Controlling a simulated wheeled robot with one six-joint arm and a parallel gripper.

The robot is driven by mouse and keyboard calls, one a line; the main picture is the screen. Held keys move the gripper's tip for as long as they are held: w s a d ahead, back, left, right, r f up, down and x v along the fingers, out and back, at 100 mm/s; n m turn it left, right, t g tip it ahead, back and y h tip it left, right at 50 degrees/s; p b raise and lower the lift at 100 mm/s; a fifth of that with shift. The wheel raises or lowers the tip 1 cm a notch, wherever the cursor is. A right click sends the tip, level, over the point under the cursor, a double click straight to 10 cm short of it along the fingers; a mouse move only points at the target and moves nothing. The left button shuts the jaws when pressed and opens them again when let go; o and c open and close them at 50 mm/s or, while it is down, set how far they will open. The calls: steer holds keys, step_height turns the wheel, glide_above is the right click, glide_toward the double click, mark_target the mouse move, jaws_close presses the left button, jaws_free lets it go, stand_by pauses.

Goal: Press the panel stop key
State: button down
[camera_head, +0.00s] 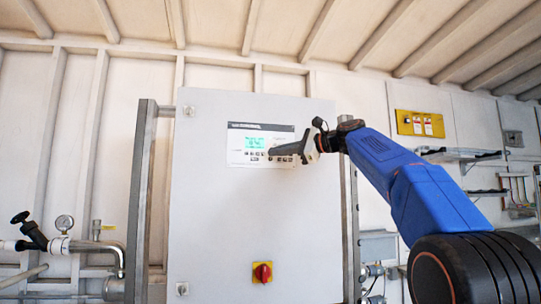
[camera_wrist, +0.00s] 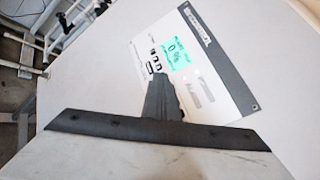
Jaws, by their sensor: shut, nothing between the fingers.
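The control panel (camera_head: 237,146) is a white plate with a lit green display (camera_head: 254,143) and small keys, set high on a grey cabinet door. In the wrist view the panel (camera_wrist: 222,88) lies tilted, with its green display (camera_wrist: 179,50) and a few dark keys (camera_wrist: 154,60) left of it. My gripper (camera_head: 274,151) is shut and empty, its tips at the lower right part of the panel. In the wrist view my gripper (camera_wrist: 160,78) covers part of the key area. I cannot tell which key is the stop key, or whether the tips touch.
The grey cabinet (camera_head: 215,220) carries a red rotary switch on a yellow plate (camera_head: 262,272) low on its door. Pipes with a gauge (camera_head: 64,223) stand at the left. A yellow box (camera_head: 420,124) and shelves (camera_head: 458,154) are on the right wall.

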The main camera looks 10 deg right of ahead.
steer(key=shift+s, duration=2.5)
steer(key=s+a+f+n+g+h, duration=0.15)
steer(key=s+f, duration=0.35)
steer(key=f, duration=0.5)
steer(key=s+d+f+n+g+h, duration=0.1)
steer(key=s+f+n+h, duration=0.3)
steer(key=f, duration=0.5)
steer(key=s+a+f+n+g+h, duration=0.1)
steer(key=s+f, duration=0.5)
steer(key=f, duration=0.4)
steer(key=s+d+f+n+g+h, duration=0.1)
steer(key=s+d+f+n+h, duration=0.1)
steer(key=s+f, duration=0.6)
steer(key=s+d+f+n+g+h, duration=0.1)
steer(key=s+d+f+n+h, duration=0.1)
steer(key=s+f+n, duration=0.3)
steer(key=s+d+f+n+g+h, duration=0.1)
steer(key=s+d+f+n+h, duration=0.1)
steer(key=s+f, duration=1.1)
step_height(320, 180, down, 11)
steer(key=shift+d+r+n+g, duration=0.2)
steer(key=shift+d+n+g, duration=0.15)
steer(key=shift+d+n, duration=0.35)
steer(key=shift+s+a, duration=0.1)
